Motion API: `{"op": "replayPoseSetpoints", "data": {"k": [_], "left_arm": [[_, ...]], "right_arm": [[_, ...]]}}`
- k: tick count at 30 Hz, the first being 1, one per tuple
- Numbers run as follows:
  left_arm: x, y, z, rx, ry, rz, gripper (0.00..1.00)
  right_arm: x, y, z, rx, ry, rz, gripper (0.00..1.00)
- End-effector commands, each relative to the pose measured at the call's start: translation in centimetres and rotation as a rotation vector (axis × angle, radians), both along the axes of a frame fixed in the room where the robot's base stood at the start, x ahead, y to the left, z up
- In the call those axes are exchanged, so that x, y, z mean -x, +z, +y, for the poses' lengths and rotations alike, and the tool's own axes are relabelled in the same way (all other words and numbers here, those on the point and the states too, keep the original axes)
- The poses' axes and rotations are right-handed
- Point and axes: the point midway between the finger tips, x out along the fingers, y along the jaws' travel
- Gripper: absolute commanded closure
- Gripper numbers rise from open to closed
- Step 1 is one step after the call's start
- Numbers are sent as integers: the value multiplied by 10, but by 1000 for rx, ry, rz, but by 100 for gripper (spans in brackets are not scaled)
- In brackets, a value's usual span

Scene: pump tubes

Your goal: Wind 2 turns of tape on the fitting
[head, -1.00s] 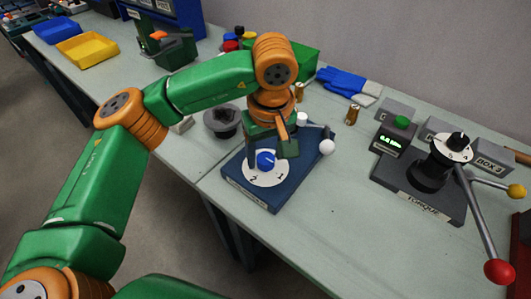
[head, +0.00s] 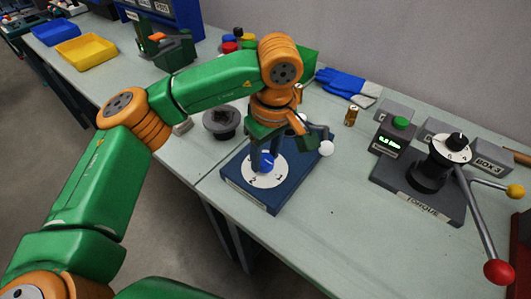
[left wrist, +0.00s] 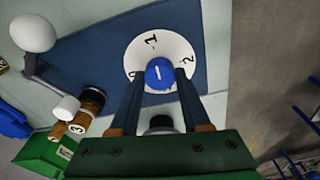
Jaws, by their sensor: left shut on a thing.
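A dark blue board (head: 235,183) on the bench carries a white dial (head: 264,181) with numbers and a blue knob (head: 266,164) at its middle. My left gripper (head: 266,160) reaches down from above with its fingers on either side of the knob. In the left wrist view the blue knob (left wrist: 159,73) sits between the fingertips, and a white line crosses its top. A crank with a white ball (head: 326,147) is on the board's right side. My right gripper is not in view.
A torque stand (head: 425,193) with red and yellow lever ends is at the right. A readout box with a green button (head: 400,123) stands behind it. A dark round holder (head: 221,121) is left.

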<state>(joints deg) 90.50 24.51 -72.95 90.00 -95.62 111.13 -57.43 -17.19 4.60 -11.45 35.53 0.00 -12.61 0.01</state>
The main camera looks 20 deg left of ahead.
Motion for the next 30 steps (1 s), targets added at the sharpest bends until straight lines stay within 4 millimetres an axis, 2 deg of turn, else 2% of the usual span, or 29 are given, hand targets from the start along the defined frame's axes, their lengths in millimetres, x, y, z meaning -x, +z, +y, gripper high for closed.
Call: {"op": "replayPoseSetpoints", "data": {"k": [3,11,16,23,27,30], "left_arm": [[0,-1,1,0,-180,-2,100],[0,-1,1,1,-233,-1,100],[1,-1,1,1,-493,0,100],[1,0,1,1,-515,-1,100],[1,-1,2,1,-739,-2,100],[1,0,2,1,-807,-2,100]], "right_arm": [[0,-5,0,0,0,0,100],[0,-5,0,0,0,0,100],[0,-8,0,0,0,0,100],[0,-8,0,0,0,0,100],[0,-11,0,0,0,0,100],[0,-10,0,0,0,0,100]]}}
